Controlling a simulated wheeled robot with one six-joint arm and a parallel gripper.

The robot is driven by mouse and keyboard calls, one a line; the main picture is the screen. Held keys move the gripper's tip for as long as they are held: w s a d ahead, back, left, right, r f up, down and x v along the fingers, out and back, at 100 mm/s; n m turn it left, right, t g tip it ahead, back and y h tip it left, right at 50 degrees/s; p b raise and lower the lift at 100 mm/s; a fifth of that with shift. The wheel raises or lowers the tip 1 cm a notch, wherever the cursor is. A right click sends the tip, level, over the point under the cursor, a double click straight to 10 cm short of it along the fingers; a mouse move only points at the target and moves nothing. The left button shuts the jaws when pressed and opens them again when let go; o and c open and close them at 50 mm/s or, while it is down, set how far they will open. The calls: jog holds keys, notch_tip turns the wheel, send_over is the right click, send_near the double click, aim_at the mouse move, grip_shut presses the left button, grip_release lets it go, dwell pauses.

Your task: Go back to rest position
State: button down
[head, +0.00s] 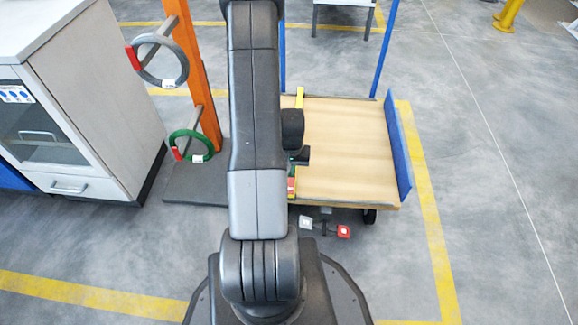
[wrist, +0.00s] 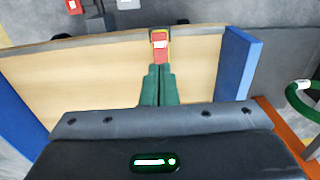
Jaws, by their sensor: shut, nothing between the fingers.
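My gripper (wrist: 159,70) has its two green fingers together and empty in the wrist view, over the wooden cart deck (wrist: 100,70). A red and yellow piece (wrist: 159,46) with a white label shows just beyond the fingertips, at the deck's edge; I cannot tell whether they touch. In the head view my arm covers most of the gripper and the deck's left side. A yellow part (head: 299,97) and a red piece (head: 291,187) show beside the arm.
The cart has a blue side board (head: 397,148) and blue uprights. A white cabinet (head: 85,95) stands at the left. A red-and-white pedal piece (head: 343,231) is low at the cart's front. The floor right of the yellow line (head: 430,200) is clear.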

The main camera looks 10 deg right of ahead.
jog(key=shift+f, duration=0.15)
notch_tip(320, 180, down, 7)
jog(key=b, duration=0.4)
jog(key=shift+b, duration=0.35)
jog(key=shift+r, duration=0.25)
notch_tip(320, 180, up, 10)
jog(key=s+d+p, duration=0.1)
jog(key=p, duration=0.6)
jog(key=shift+s+f, duration=0.15)
jog(key=shift+f, duration=0.05)
dwell(0.5)
